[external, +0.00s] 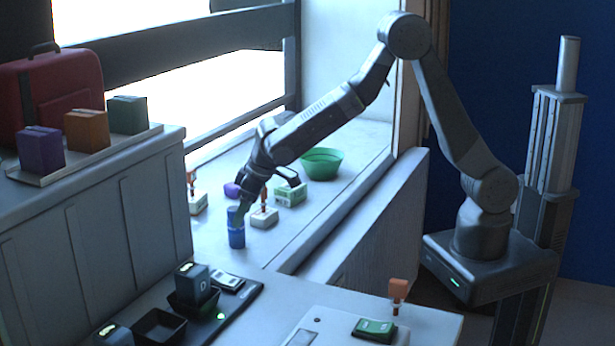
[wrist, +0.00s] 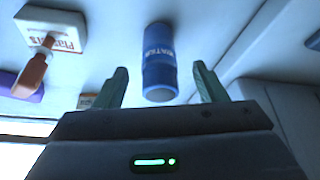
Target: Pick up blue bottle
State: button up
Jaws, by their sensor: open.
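The blue bottle (external: 236,229) is a small cylinder standing on the white sill in the external view. In the wrist view the blue bottle (wrist: 159,62) shows pale lettering and lies between and just beyond the two green fingertips. My gripper (external: 243,212) reaches down to the bottle from above right in the external view. In the wrist view my gripper (wrist: 160,82) is open, with a gap between each finger and the bottle. Whether a finger touches the bottle cannot be told from the external view.
A purple object (external: 232,190), a green-white box (external: 290,194) and a green bowl (external: 321,163) are farther back. The sill in front of the bottle is clear.

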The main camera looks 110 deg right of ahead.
aim_at(229, 244)
jog(key=shift+p+x, duration=0.85)
jog(key=shift+x, duration=1.8)
jog(key=shift+w+d, duration=0.1)
jog(key=shift+w, duration=0.05)
jog(key=shift+c, duration=0.3)
jog(key=c, duration=1.1)
